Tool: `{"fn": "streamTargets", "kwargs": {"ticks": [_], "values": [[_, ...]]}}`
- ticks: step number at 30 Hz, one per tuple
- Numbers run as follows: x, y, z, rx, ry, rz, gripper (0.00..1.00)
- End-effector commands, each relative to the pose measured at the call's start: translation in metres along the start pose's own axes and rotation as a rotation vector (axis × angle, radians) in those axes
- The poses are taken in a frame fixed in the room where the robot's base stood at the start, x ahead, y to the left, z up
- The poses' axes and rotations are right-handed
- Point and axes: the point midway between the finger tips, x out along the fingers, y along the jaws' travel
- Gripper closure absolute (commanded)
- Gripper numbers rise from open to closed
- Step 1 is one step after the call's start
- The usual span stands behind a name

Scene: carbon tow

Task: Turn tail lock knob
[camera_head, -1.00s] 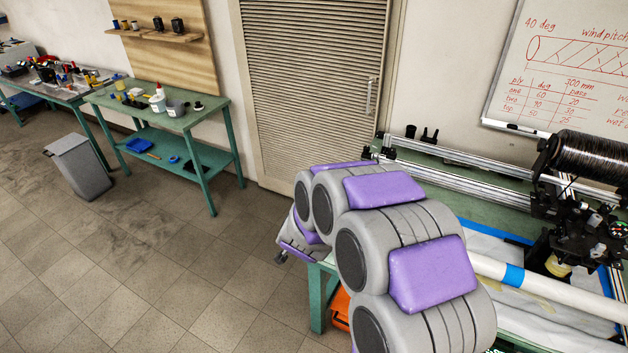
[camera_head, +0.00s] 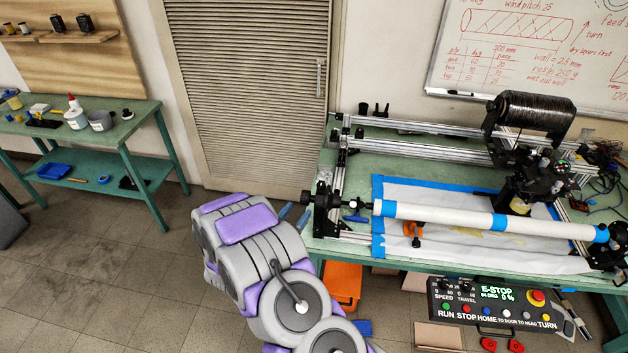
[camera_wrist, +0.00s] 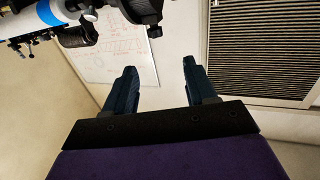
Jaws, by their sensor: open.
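The white tube (camera_head: 455,215) with blue tape bands lies across the winding machine. Its left end meets the black tailstock (camera_head: 326,208), which has a black round knob (camera_head: 306,198) on its left side. A blue handle (camera_head: 356,218) sits just right of the tailstock. I cannot tell for certain which is the tail lock knob. My gripper (camera_head: 294,214) is just left of and slightly below the black knob, apart from the blue handle. In the wrist view my gripper (camera_wrist: 159,66) is open, with nothing between its fingers. Dark machine parts (camera_wrist: 148,14) show above the fingers there.
The green machine table (camera_head: 420,160) carries rails and a black tow spool (camera_head: 535,112). A control panel (camera_head: 500,305) sits at the front right. An orange box (camera_head: 342,283) is below the table. Floor is free at left.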

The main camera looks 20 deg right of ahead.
Motion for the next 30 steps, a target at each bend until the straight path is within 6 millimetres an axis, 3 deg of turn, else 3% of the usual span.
{"fn": "streamTargets", "kwargs": {"ticks": [24, 30], "values": [[0.132, -0.001, 0.001, -0.003, 0.001, 0.004, 0.44], [0.156, 0.0, 0.001, 0.002, -0.001, 0.003, 0.44]]}}
